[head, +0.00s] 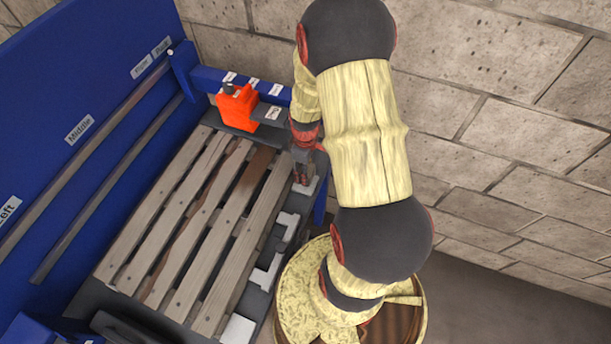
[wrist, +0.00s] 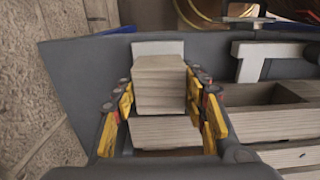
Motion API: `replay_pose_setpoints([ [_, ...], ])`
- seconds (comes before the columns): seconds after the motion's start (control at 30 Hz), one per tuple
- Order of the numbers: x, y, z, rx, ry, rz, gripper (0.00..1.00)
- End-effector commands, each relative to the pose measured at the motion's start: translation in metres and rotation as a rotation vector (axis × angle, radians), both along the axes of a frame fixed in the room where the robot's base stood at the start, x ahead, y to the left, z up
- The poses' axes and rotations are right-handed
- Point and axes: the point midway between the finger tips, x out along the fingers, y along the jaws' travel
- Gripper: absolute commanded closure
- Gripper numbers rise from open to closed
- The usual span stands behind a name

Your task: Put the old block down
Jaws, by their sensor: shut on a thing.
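The wooden block (wrist: 160,85) is pale and box-shaped, and it sits between the yellow-padded fingers of my gripper (wrist: 169,108) in the wrist view. My gripper is shut on it. In the head view my gripper (head: 302,168) points down at the far right corner of the pallet (head: 200,190), and I cannot make out the block there. A pale wooden board end (wrist: 165,130) shows just below the block in the wrist view. I cannot tell whether the block touches what is under it.
A white pad (wrist: 158,48) lies behind the block, with a white angled stop (wrist: 248,62) to its right. A blue panel (head: 60,110) borders the left, a block wall (head: 500,110) the right.

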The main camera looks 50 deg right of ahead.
Motion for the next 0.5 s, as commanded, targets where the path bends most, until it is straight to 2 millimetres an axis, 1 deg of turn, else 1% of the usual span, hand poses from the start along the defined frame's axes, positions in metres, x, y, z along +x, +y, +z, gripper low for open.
replay_pose_setpoints([
  [0.13, 0.003, -0.006, -0.011, 0.001, 0.001, 0.000, 0.88],
  [0.3, 0.002, -0.004, -0.035, 0.001, 0.002, 0.000, 0.88],
  [0.37, 0.003, -0.005, -0.037, 0.000, 0.000, 0.000, 0.88],
  [0.5, 0.003, -0.005, -0.036, -0.001, 0.000, 0.000, 0.88],
])
